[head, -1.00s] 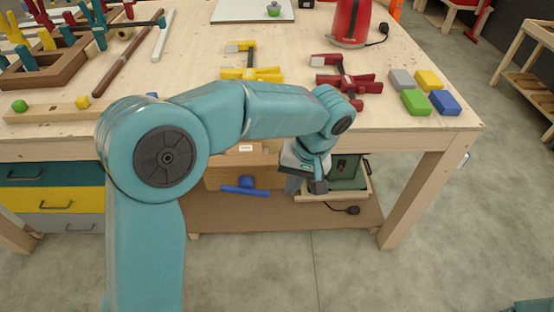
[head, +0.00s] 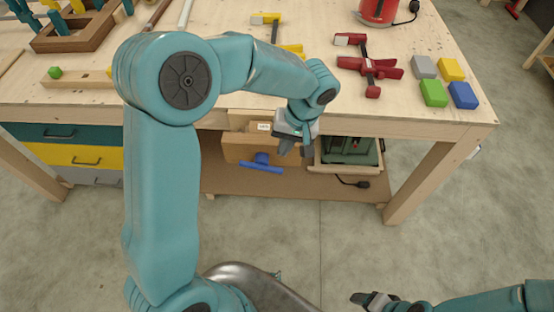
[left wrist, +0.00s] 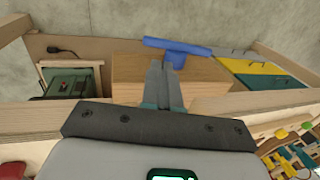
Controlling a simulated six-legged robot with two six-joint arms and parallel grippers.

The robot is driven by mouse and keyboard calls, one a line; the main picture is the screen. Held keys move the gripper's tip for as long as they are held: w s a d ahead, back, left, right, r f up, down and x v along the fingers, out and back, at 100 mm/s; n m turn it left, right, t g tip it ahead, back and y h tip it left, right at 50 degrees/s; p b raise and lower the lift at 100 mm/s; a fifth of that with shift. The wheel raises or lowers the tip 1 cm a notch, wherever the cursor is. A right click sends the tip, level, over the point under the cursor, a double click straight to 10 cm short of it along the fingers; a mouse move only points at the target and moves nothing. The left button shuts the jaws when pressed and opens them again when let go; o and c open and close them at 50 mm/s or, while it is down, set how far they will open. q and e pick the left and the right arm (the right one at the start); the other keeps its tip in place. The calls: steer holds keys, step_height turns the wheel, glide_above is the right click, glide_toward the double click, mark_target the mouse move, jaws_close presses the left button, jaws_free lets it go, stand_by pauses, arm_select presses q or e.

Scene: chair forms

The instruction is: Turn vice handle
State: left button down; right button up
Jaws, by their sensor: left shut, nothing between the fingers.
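The blue T-shaped vice handle (head: 262,163) sticks out from the front of the wooden vice block (head: 238,146) under the bench's front edge. Its bar looks near level in the head view. In the left wrist view the blue handle (left wrist: 180,46) lies just beyond my fingertips. My left gripper (head: 295,148) is shut and empty, to the right of the handle in the head view. Its closed fingers (left wrist: 162,66) overlap the wooden block (left wrist: 128,72) in the wrist view; whether they touch the handle I cannot tell. My right gripper (head: 368,300) is low at the bottom right, its jaw state unclear.
The workbench top (head: 330,100) carries red clamps (head: 370,66), coloured blocks (head: 433,93) and a red kettle-like item (head: 377,10). A green device in a tray (head: 350,150) stands right of the vice. Drawers (head: 75,155) are at the left. The floor in front is open.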

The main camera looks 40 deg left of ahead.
mark_target(279, 169)
arm_select(q)
steer(key=x, duration=0.7)
steer(key=shift+w+f+p, duration=0.1)
steer(key=shift+f+p, duration=0.2)
steer(key=shift+f, duration=0.1)
steer(key=f+b, duration=0.1)
steer(key=b, duration=0.2)
steer(key=f+b, duration=0.1)
steer(key=b, duration=0.1)
steer(key=shift+w+d+f+b, duration=0.2)
steer(key=shift+w+d+b, duration=0.05)
steer(key=shift+d+b, duration=0.15)
steer(key=shift+a+r, duration=0.1)
steer(key=shift+r, duration=0.15)
steer(key=shift+r, duration=0.1)
